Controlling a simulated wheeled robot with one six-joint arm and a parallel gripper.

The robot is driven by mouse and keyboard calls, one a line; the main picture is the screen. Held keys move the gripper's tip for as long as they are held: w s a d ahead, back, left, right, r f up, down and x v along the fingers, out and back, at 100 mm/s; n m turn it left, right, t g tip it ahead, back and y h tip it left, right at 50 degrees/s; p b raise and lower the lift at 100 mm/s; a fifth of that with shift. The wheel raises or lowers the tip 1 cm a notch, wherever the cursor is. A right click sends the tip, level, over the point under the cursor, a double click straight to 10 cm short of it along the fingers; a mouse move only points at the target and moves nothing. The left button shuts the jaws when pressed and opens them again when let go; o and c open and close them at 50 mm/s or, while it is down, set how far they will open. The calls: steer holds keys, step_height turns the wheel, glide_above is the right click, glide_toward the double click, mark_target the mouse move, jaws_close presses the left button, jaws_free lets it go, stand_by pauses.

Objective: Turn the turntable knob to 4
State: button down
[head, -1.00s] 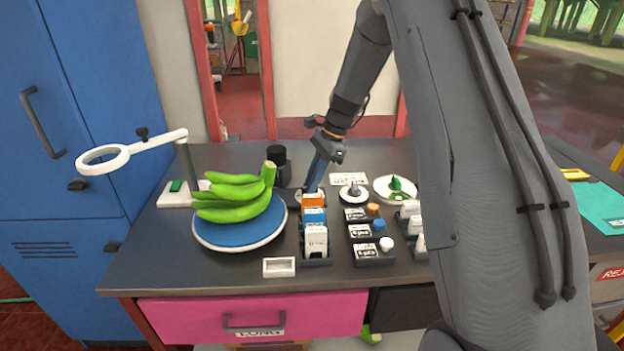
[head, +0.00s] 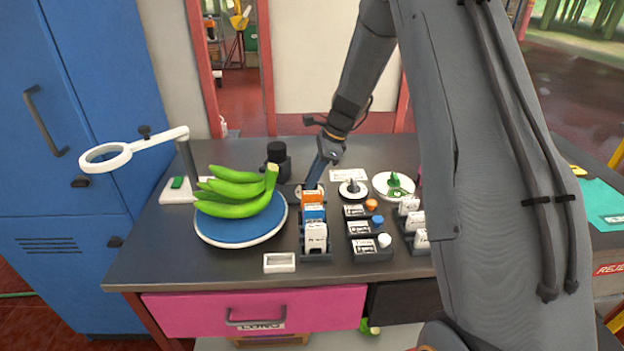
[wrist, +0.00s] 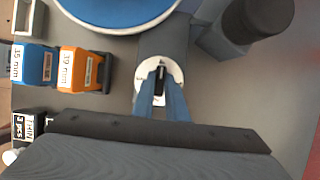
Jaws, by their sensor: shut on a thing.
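The turntable (head: 240,235) is a blue disc with a white rim at the left of the bench, bearing a green banana bunch (head: 235,208). Its edge also shows at the top of the wrist view (wrist: 120,20). The knob (wrist: 160,75) is a dark bar on a round white dial (wrist: 176,70), on a grey base joined towards the turntable. My gripper (wrist: 161,92) points down at the dial, its two blue fingers shut on the knob. In the head view my gripper (head: 314,178) reaches down behind the orange card. The dial's numbers are not readable.
A card rack with orange (head: 312,197), blue and white cards stands just in front of the knob. A black cylinder-topped object (head: 278,160) stands behind. A magnifier (head: 105,157) is at left, labelled blocks (head: 372,250) at right, and a small white tray (head: 280,263) in front.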

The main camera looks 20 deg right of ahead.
steer(key=c, duration=1.8)
jaws_free()
steer(key=shift+o, duration=0.2)
steer(key=shift+r, duration=0.1)
steer(key=b+v, duration=0.2)
steer(key=v, duration=0.5)
steer(key=shift+d+r, duration=0.2)
steer(key=shift+r, duration=0.05)
